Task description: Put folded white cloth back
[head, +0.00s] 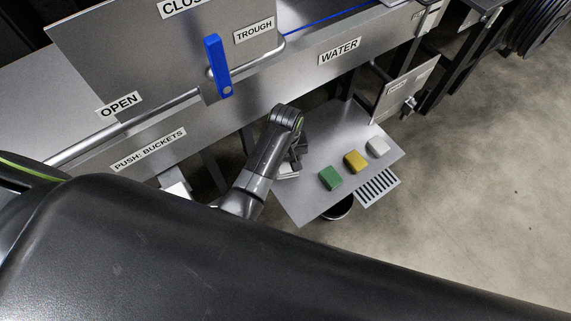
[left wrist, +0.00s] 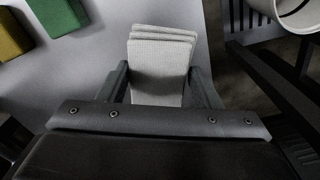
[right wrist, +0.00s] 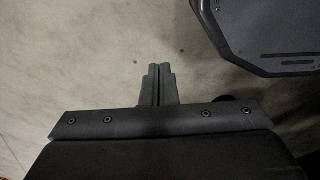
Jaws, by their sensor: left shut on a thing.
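The folded white cloth (left wrist: 160,62) shows in the left wrist view as a stack of textured layers between my left gripper's fingers (left wrist: 160,80). In the head view only a part of the cloth (head: 288,171) shows beside my left gripper (head: 297,160), over the left part of the grey shelf (head: 310,200). My left gripper is shut on the cloth. Whether the cloth touches the shelf is hard to tell. My right gripper (right wrist: 158,84) is shut and empty in the right wrist view, over bare floor.
A green block (head: 330,178), a yellow block (head: 355,161) and a white block (head: 377,147) stand in a row on the shelf. A slotted grate (head: 378,188) is at its front edge. A panel with a blue handle (head: 218,66) stands behind, on the left.

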